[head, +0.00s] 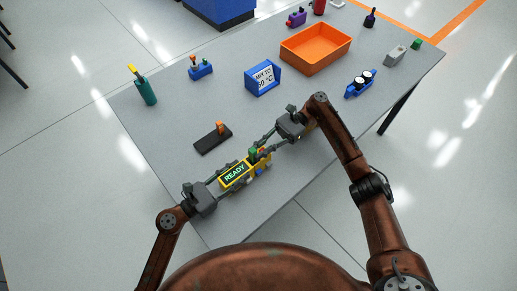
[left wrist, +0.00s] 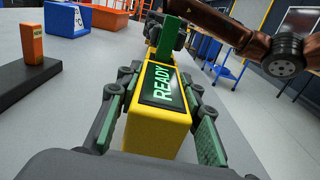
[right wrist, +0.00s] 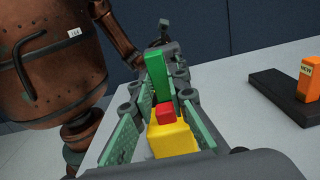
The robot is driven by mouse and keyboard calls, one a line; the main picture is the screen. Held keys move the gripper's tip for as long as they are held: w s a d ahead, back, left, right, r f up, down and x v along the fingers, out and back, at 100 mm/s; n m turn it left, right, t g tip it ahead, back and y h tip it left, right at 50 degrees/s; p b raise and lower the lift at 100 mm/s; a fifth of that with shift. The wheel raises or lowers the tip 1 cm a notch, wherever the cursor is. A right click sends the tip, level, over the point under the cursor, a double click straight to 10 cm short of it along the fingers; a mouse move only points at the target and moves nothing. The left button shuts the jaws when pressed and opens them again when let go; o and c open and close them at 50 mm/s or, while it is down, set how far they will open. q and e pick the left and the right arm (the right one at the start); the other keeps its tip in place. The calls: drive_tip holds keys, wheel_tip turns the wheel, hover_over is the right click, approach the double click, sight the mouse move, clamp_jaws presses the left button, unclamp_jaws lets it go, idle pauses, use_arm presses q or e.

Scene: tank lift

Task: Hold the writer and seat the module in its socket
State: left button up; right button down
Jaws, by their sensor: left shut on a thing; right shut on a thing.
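The yellow writer (head: 238,178) has a lit green READY display and is near the table's front edge. My left gripper (head: 222,183) is shut on its display end, which fills the left wrist view (left wrist: 160,125). My right gripper (head: 268,150) appears shut on the other end, its pads flanking yellow body with a red block on top (right wrist: 166,114). A green block (right wrist: 158,75) stands upright on the writer between the grippers; its lower end is hidden. An orange module (left wrist: 32,43) marked NEW stands in a dark base (head: 213,140). I cannot tell whether the writer touches the table.
A blue sign block (head: 263,78) stands behind the dark base, with an orange tray (head: 316,48) further back. A teal cup (head: 147,92) and a blue holder (head: 200,69) are at the left. A blue rack (head: 361,84) is at the right. The table centre is mostly clear.

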drive_tip(key=shift+f, duration=1)
drive_tip(key=c, duration=1.8)
unclamp_jaws()
drive_tip(key=shift+f, duration=0.1)
wheel_tip(320, 180, up, 10)
drive_tip(key=shift+r, duration=0.2)
use_arm(q)
drive_tip(key=o, duration=1.5)
drive_tip(key=shift+c, duration=0.2)
